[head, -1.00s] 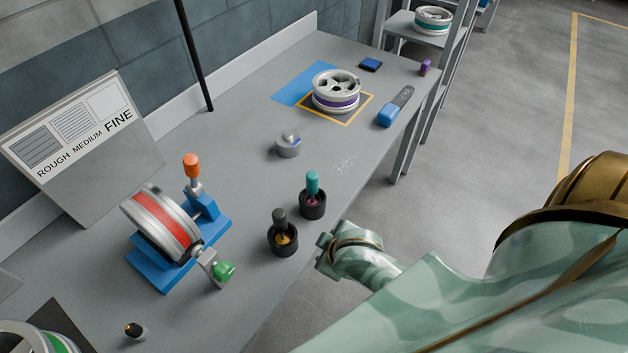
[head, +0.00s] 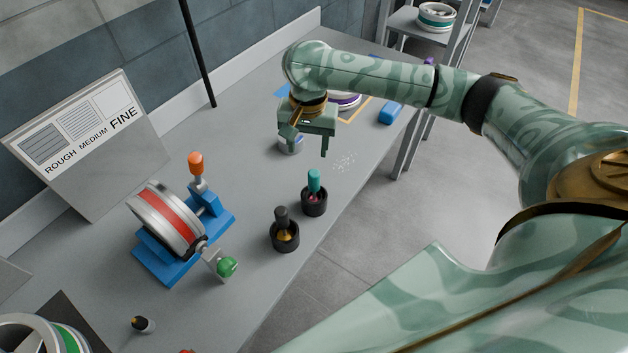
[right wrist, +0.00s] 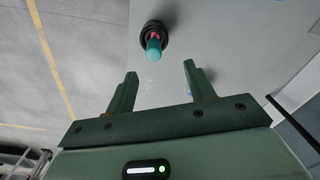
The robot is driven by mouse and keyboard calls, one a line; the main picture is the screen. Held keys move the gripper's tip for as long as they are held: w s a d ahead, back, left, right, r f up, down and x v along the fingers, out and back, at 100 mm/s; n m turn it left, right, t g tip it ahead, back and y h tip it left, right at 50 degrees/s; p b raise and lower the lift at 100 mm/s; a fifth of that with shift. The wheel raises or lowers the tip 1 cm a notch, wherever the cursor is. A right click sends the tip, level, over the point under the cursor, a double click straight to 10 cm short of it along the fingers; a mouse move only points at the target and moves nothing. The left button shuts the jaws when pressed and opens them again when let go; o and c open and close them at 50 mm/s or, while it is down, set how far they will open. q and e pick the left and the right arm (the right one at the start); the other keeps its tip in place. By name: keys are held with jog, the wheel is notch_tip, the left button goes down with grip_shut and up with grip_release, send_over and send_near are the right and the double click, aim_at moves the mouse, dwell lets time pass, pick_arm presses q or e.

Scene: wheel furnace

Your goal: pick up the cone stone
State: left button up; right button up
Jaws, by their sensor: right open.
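No piece is clearly marked as the cone stone, and I cannot tell which one it is. A teal-handled piece (head: 314,180) with some pink at its base stands in a black cup (head: 314,205); it also shows ahead of the fingers in the right wrist view (right wrist: 153,44). A dark-handled piece (head: 281,217) stands in a second black cup (head: 285,241) with gold inside. My right gripper (head: 306,142) is open and empty, pointing down above the bench, beyond the teal piece. Its two fingers are apart in the right wrist view (right wrist: 160,70). My left gripper is out of view.
A small silver piece (head: 290,147) is partly hidden behind my right gripper. A red-banded wheel on a blue stand (head: 165,222) has orange and green knobs. A small dark piece (head: 143,325) lies near front left. A blue tool (head: 391,113) lies near the bench's right edge.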

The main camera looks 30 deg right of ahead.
aim_at(314, 180)
jog(key=f+b, duration=0.2)
jog(key=f, duration=0.1)
jog(key=d+f+m+b, duration=0.1)
jog(key=f, duration=0.2)
jog(key=d+f+m+b, duration=0.1)
jog(key=f+b, duration=0.1)
jog(key=f, duration=0.1)
jog(key=shift+w+f+b, duration=0.15)
jog(key=shift+b, duration=0.15)
notch_tip(314, 180, down, 5)
jog(key=b, duration=0.3)
jog(key=shift+a+f+b, duration=0.1)
jog(key=shift+f+b, duration=0.05)
jog(key=shift+b, duration=0.15)
jog(key=shift+r, duration=0.2)
jog(key=c, duration=1.1)
